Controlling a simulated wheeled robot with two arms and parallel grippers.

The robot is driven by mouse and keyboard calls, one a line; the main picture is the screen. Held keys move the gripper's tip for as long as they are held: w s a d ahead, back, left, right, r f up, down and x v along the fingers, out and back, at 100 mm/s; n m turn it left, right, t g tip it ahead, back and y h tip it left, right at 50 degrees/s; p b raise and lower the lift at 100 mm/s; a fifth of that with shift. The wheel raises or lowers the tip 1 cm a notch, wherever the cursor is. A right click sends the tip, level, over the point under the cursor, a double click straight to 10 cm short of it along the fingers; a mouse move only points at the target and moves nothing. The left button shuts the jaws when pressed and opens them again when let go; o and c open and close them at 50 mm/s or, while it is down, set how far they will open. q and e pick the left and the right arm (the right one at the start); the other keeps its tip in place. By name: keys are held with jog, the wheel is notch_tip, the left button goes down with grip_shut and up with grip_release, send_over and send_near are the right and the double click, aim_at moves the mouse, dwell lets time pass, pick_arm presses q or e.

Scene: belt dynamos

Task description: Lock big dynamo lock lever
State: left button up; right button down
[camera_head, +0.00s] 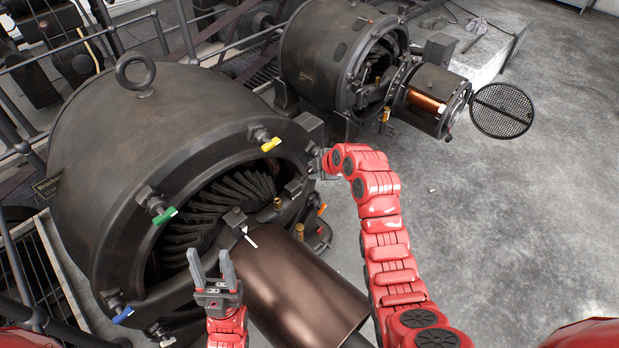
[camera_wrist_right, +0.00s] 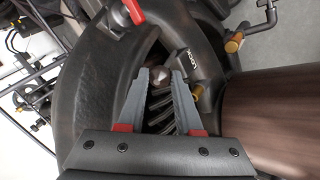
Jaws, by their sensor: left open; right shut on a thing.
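The big dynamo (camera_head: 190,110) fills the left of the head view, with a dark round housing and a brown shaft (camera_head: 300,290) coming out of its open front. My right gripper (camera_head: 313,168) is at the right side of its front ring. In the right wrist view its two jaws are shut on a rounded metal knob, which I take as the lock lever (camera_wrist_right: 163,78), beside a white LOCK marking (camera_wrist_right: 194,60). The lever is hidden behind the gripper in the head view. My left gripper (camera_head: 212,268) is open and empty above the shaft's left side.
Yellow (camera_head: 271,144), green (camera_head: 165,215) and blue (camera_head: 123,314) handles sit around the front ring. A red handle (camera_wrist_right: 134,12) shows in the right wrist view. A second dynamo (camera_head: 335,55) stands behind, with a round mesh cover (camera_head: 502,110). Floor at right is clear.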

jog(key=shift+t+y, duration=0.7)
jog(key=s+d+f+b, duration=0.1)
jog(key=f+b, duration=0.1)
jog(key=b, duration=0.1)
jog(key=s+d+f+b, duration=0.2)
jog(key=b, duration=0.1)
jog(key=shift+b, duration=0.4)
jog(key=shift+s+f, duration=0.15)
jog(key=shift+f, duration=0.05)
jog(key=c, duration=0.9)
grip_release()
jog(key=shift+d, duration=0.1)
jog(key=shift+o, duration=0.2)
jog(key=shift+r, duration=0.25)
